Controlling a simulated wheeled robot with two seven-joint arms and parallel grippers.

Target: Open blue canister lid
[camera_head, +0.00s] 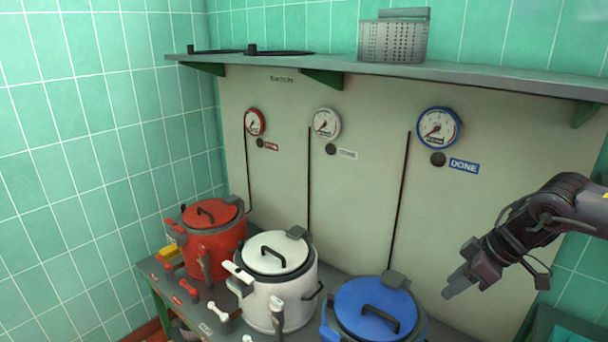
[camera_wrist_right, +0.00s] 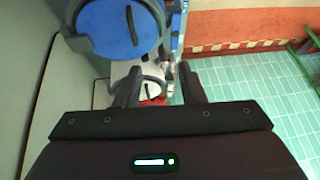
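The blue canister (camera_head: 345,329) stands at the bottom middle of the head view, cut off by the lower edge. Its blue lid (camera_head: 352,299) lies flat on top, with a dark arched handle (camera_head: 380,315) and a grey hinge block at the back. The lid also shows in the right wrist view (camera_wrist_right: 98,22), at the top left. My right gripper (camera_head: 452,289) is to the right of the canister, apart from it. In the right wrist view its two fingers (camera_wrist_right: 158,85) are spread with nothing held between them. My left gripper is not in view.
A white canister (camera_head: 260,296) and a red canister (camera_head: 212,248) stand to the left on the same bench, both lidded. Dials hang on the panel (camera_head: 370,180) behind, below a grey shelf (camera_head: 470,75). Open air lies between my right gripper and the blue canister.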

